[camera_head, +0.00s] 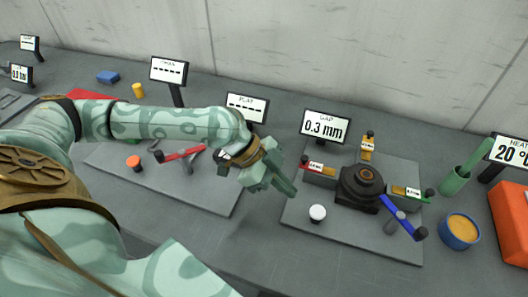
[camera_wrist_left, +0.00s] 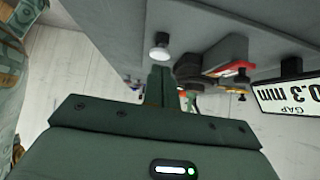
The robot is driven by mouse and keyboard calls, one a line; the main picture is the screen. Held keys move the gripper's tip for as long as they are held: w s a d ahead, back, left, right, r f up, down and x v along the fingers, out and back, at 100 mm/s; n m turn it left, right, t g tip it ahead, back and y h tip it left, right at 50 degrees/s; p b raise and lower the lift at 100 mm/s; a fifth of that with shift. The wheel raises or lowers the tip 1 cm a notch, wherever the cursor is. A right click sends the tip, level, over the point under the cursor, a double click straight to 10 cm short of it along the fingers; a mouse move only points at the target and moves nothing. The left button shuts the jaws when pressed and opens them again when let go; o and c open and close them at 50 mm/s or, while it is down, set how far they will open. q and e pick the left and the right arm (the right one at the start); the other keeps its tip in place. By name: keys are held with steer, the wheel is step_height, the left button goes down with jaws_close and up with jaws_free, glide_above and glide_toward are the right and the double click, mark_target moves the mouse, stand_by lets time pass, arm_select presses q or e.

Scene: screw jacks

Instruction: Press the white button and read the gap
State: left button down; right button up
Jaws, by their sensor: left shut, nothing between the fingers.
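The white button (camera_head: 317,212) is a small round knob near the front left corner of the grey jack plate (camera_head: 368,245). It also shows in the left wrist view (camera_wrist_left: 160,45), just beyond my fingertips. The gap display (camera_head: 325,127) stands behind the plate and reads 0.3 mm; it appears upside down in the wrist view (camera_wrist_left: 290,93). My left gripper (camera_head: 291,193) is shut and empty, its tips just left of the white button and apart from it in the head view. My right gripper is not in view.
A second plate (camera_head: 215,198) with an orange button (camera_head: 134,162) lies left. A blue pot (camera_head: 460,231) and a red box (camera_head: 512,222) stand right.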

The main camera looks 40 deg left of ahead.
arm_select(q)
steer(key=p+v, duration=0.1)
steer(key=v, duration=0.7)
steer(key=shift+r, duration=0.5)
